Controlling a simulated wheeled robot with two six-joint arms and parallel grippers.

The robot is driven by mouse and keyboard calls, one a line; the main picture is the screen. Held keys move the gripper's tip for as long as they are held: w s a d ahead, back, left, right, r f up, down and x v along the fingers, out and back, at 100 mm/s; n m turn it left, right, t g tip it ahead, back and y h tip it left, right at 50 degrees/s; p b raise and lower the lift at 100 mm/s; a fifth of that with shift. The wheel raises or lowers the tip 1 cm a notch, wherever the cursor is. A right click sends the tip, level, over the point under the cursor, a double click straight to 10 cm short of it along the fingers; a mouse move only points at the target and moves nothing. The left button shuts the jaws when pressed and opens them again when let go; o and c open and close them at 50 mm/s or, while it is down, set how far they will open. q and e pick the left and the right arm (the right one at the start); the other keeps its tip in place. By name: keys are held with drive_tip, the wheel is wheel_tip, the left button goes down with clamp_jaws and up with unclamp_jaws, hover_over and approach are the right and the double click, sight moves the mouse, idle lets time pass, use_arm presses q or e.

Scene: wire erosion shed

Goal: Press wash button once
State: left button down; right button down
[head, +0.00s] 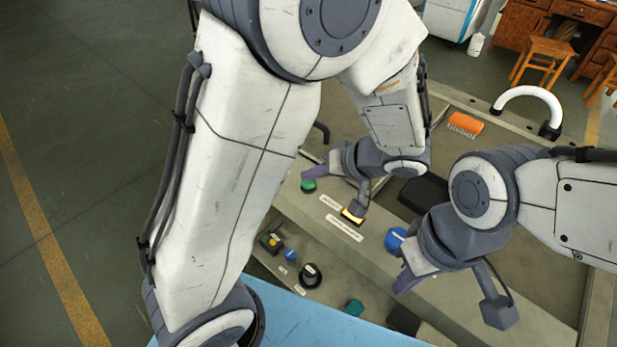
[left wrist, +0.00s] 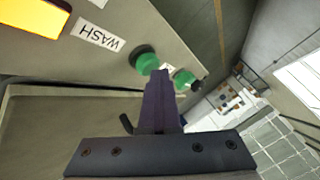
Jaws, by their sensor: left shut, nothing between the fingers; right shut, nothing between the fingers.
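A green button (head: 308,185) stands at the left end of the grey panel ledge. The left wrist view shows a green button (left wrist: 145,60) in a dark collar beside a white label (left wrist: 98,38) reading WASH. My left gripper (head: 312,172) is shut and empty, with its purple fingers just above the green button. In the left wrist view its fingertips (left wrist: 160,73) are close beside the button; I cannot tell whether they touch. A second green piece (left wrist: 183,80) shows past the fingertips. My right gripper (head: 402,281) is shut and empty at the ledge's front.
A lit yellow button (head: 352,216) and a blue button (head: 395,240) sit further right on the ledge. A black knob (head: 310,275) and a small blue button (head: 290,255) are on the lower shelf. An orange brush (head: 465,124) lies behind, near a white curved handle (head: 528,92).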

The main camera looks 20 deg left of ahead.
sight(312, 184)
use_arm(q)
drive_tip(key=shift+r, duration=0.1)
drive_tip(key=shift+r+p, duration=0.5)
drive_tip(key=shift+r, duration=0.3)
drive_tip(key=shift+r+p, duration=1.65)
drive_tip(key=shift+r, duration=0.9)
